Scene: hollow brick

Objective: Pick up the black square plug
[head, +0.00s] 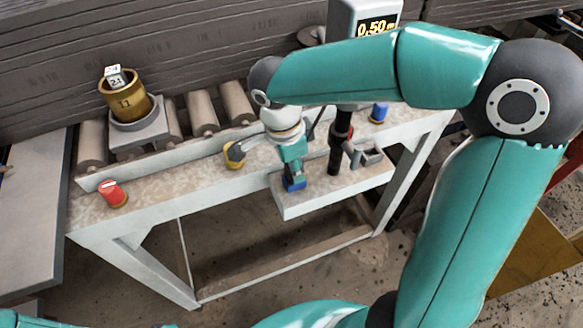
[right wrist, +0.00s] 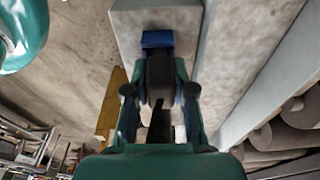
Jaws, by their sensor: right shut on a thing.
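My right gripper (head: 293,172) points down over the low pale shelf at the front of the bench. In the right wrist view its fingers (right wrist: 160,95) are closed around a dark, squarish body, the black square plug (right wrist: 160,70). A blue block (head: 294,185) is directly at the fingertips; it also shows beyond the dark body in the right wrist view (right wrist: 157,40). I cannot tell whether the plug and blue block are joined, or whether the block touches the shelf. The fingers hide much of the plug. My left gripper is not in view.
The shelf (head: 335,193) also carries a black post (head: 336,155) and a grey bracket (head: 363,157) close right of the gripper. A yellow-based dark piece (head: 235,155), red piece (head: 113,194) and blue piece (head: 379,112) stand on the bench. A brass cup (head: 124,100) stands behind.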

